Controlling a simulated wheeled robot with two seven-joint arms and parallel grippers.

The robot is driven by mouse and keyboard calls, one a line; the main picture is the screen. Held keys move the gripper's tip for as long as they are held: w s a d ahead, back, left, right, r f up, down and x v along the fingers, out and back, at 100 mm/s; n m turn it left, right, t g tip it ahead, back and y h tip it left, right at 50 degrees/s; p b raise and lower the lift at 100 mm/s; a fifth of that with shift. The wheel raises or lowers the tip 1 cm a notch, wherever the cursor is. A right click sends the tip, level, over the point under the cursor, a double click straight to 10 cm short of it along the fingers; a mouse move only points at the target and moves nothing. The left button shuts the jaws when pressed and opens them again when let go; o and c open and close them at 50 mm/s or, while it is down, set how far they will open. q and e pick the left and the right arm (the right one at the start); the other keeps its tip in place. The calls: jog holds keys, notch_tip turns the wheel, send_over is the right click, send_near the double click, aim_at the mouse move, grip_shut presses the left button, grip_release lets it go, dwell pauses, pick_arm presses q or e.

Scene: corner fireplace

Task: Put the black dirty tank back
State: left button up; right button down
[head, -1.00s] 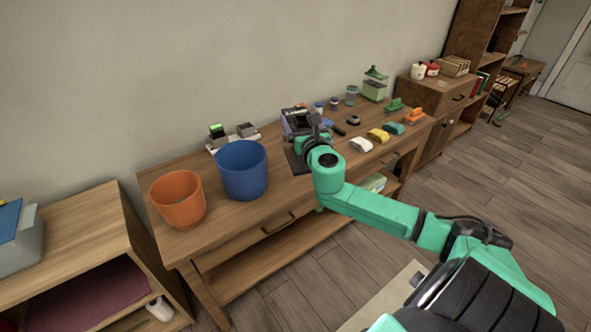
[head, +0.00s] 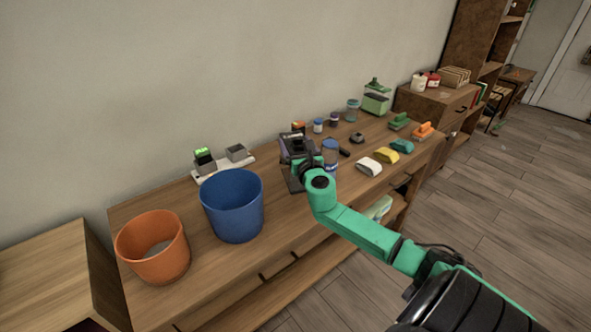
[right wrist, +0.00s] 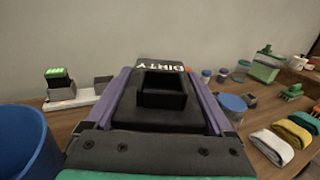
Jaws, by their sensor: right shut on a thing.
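The black dirty tank (right wrist: 150,115), lettered "DIRTY" with a square raised opening on top, is between the purple fingers of my right gripper (right wrist: 160,100). The gripper is shut on it. In the head view my right gripper (head: 299,152) is at the middle of the long wooden table, and only a little of the dark tank shows there. A dark flat base (head: 292,184) lies just below it. I cannot tell whether the tank touches the base or table. My left gripper is not in view.
A blue bucket (head: 235,215) and an orange bucket (head: 150,258) stand left on the wooden table (head: 285,228). A blue-topped container (head: 331,158) stands close right of the gripper. White (head: 369,167), yellow (head: 386,155) and teal (head: 402,146) cloths lie further right. A charger (head: 205,161) stands at the wall.

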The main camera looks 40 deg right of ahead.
notch_tip(320, 180, down, 6)
jog(key=shift+f+b, duration=0.1)
jog(key=shift+b, duration=1.1)
grip_release()
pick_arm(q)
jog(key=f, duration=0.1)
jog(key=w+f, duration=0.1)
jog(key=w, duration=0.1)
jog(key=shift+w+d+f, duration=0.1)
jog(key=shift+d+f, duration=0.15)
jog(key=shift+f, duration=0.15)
pick_arm(e)
jog(key=shift+s, duration=0.1)
jog(key=shift+s+a, duration=0.2)
jog(key=shift+s, duration=0.1)
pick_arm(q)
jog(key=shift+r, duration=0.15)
pick_arm(e)
jog(key=v, duration=1.1)
jog(key=shift+s, duration=0.1)
